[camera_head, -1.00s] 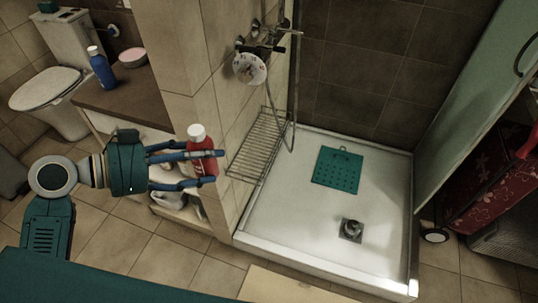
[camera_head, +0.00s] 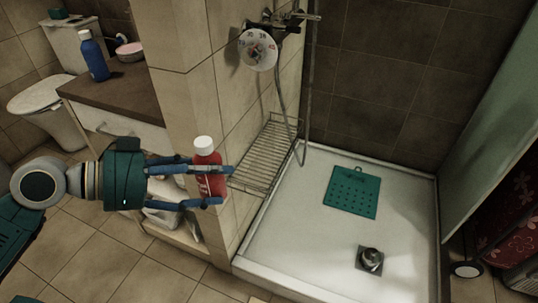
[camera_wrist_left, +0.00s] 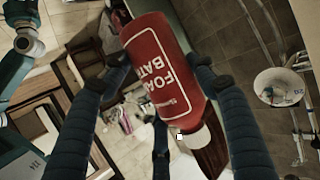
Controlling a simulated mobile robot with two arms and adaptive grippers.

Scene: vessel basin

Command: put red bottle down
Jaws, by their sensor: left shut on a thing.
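The red bottle (camera_head: 209,178) with a white cap is upright between the fingers of my left gripper (camera_head: 218,187) in the head view. The gripper is shut on it and holds it in front of the tiled partition wall, to the left of the wire shelf. In the left wrist view the bottle (camera_wrist_left: 160,65) fills the middle, with white "FOAM BATH" lettering and the cap at lower right. The blue fingers are on both sides of it. My right gripper is not in view.
A wire shelf (camera_head: 264,158) is fixed to the wall above the shower tray (camera_head: 310,220). The tray holds a green mat (camera_head: 352,193) and a drain fitting (camera_head: 370,260). A blue bottle (camera_head: 94,58) stands on the brown counter (camera_head: 125,90) at left. A patterned red item (camera_head: 510,225) is at right.

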